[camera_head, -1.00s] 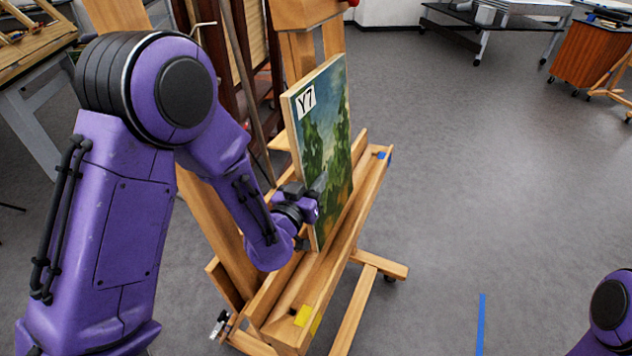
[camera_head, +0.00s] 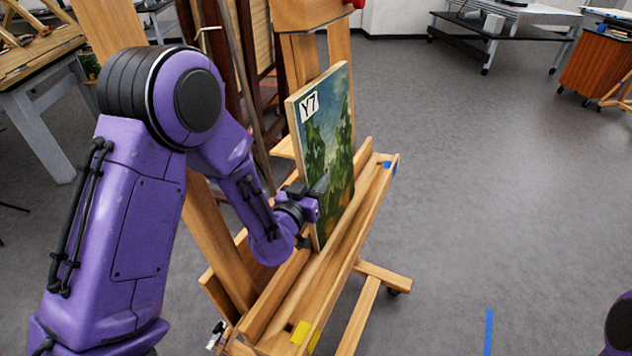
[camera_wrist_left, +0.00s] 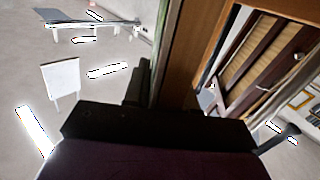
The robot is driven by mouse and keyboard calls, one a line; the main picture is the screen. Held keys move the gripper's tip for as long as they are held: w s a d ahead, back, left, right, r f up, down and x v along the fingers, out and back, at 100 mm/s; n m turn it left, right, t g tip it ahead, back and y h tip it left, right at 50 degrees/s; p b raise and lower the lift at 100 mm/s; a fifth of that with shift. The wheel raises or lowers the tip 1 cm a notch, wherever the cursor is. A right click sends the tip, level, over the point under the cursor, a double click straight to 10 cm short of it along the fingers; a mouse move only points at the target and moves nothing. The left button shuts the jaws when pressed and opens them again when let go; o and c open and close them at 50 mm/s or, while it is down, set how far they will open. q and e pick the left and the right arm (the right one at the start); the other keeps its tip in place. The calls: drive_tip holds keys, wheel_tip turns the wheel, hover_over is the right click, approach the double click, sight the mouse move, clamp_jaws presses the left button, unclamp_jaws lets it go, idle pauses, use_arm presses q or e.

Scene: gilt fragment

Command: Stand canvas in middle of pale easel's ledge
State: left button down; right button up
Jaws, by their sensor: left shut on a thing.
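The canvas (camera_head: 330,145) is a painted landscape in greens and blues with a white Y7 label at its upper corner. It stands upright over the pale easel's ledge (camera_head: 285,290), around the ledge's middle. Whether its lower edge touches the ledge is hard to tell. My left gripper (camera_head: 312,198) is shut on the canvas's near side edge, low down. In the left wrist view the dark gripper body (camera_wrist_left: 150,125) fills the lower part, and the canvas edge (camera_wrist_left: 146,80) shows as a narrow strip. My right gripper is out of view.
Yellow tape (camera_head: 301,332) marks the ledge's near end and blue tape (camera_head: 388,164) its far end. A dark wooden easel (camera_head: 262,60) stands behind. A work table (camera_head: 40,85) is at the left. The floor right of the easel is open, with a blue strip (camera_head: 488,330).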

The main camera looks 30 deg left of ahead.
use_arm(q)
drive_tip(key=shift+w+f, duration=0.15)
drive_tip(key=shift+f, duration=0.1)
drive_tip(key=c, duration=0.8)
unclamp_jaws()
drive_tip(key=shift+r, duration=0.1)
drive_tip(key=shift+c, duration=0.2)
